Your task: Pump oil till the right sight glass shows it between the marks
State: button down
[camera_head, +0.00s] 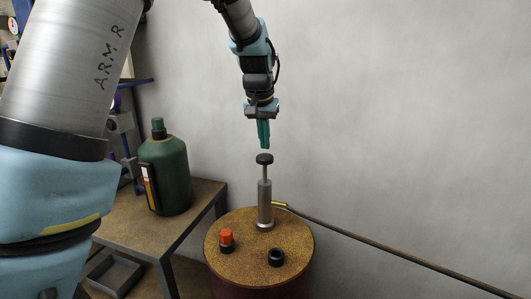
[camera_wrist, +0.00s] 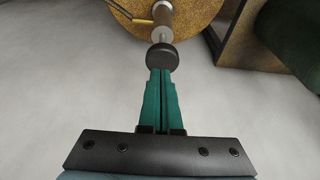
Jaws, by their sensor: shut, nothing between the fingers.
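The pump stands upright on a round drum top, with a grey cylinder (camera_head: 265,203), a thin rod and a black knob (camera_head: 264,159) on top. The rod shows between knob and cylinder, so the knob is raised. My gripper (camera_head: 264,147) points down just above the knob, its teal fingers shut and empty. In the wrist view the shut fingertips (camera_wrist: 161,71) appear close to the knob (camera_wrist: 162,57); whether they touch it I cannot tell. A brass fitting (camera_head: 280,205) and dark hose (camera_head: 390,251) lead off right. No sight glass is recognisable.
The drum top (camera_head: 240,217) also bears a red-capped fitting (camera_head: 227,238) and a black ring-shaped opening (camera_head: 276,257). A green oil bottle (camera_head: 166,172) stands on a table (camera_head: 201,200) at left. A grey tray (camera_head: 115,276) sits lower.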

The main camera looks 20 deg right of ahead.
jog(key=b+v, duration=0.1)
jog(key=v, duration=0.5)
jog(key=shift+r, duration=0.3)
jog(key=shift+a, duration=0.1)
